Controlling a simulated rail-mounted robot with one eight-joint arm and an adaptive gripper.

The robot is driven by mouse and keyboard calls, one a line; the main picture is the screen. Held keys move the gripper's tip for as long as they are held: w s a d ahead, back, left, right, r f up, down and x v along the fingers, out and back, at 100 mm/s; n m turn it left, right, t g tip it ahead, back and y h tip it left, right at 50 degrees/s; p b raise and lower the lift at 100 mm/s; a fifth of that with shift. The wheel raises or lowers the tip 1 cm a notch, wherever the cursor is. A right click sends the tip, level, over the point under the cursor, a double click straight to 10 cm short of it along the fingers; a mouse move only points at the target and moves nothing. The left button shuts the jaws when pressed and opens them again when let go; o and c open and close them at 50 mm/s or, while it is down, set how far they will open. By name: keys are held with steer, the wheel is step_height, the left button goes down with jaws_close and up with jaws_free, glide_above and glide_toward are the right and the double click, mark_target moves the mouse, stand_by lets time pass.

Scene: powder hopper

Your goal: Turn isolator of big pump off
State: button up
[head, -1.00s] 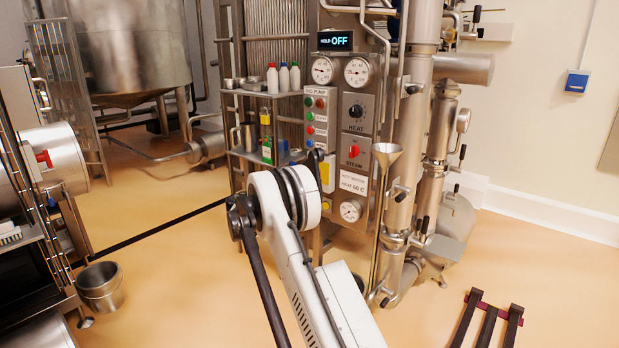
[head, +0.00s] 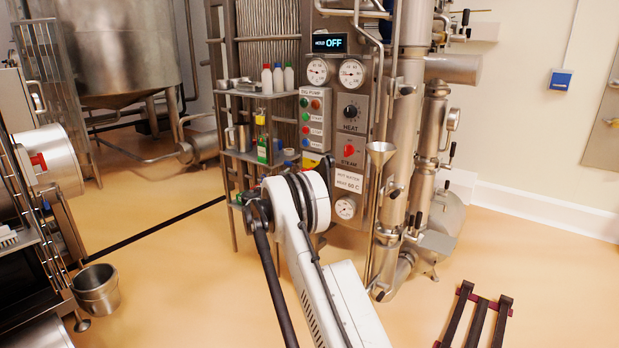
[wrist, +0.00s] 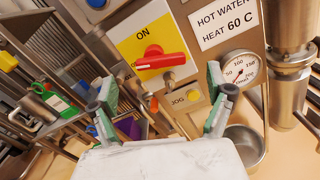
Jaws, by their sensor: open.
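The isolator is a red rotary handle (wrist: 160,60) on a yellow plate (wrist: 128,48) marked ON, seen in the wrist view. The handle lies nearly level in that tilted picture. My gripper (wrist: 160,86) is open and empty, its two green-padded fingers spread below and to either side of the handle, apart from it. In the head view the big pump panel (head: 314,146) has red and green buttons. There, my white arm hides most of the isolator below those buttons, and my gripper is hidden too.
A JOG button (wrist: 193,95) and a small metal knob (wrist: 168,82) sit just below the isolator. A shelf with bottles (head: 264,150) is on the left. A black-barred frame (head: 477,318) lies on the floor.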

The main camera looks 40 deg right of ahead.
steer(key=b+x, duration=0.1)
steer(key=x, duration=0.6)
steer(key=shift+w+d, duration=0.1)
steer(key=shift+d, duration=0.25)
steer(key=c, duration=1.2)
steer(key=shift+o, duration=0.2)
steer(key=shift+w+r+n, duration=0.1)
steer(key=shift+n, duration=0.95)
steer(key=shift+r+n, duration=0.15)
steer(key=shift+n, duration=0.9)
steer(key=o, duration=1.2)
steer(key=shift+c, duration=0.2)
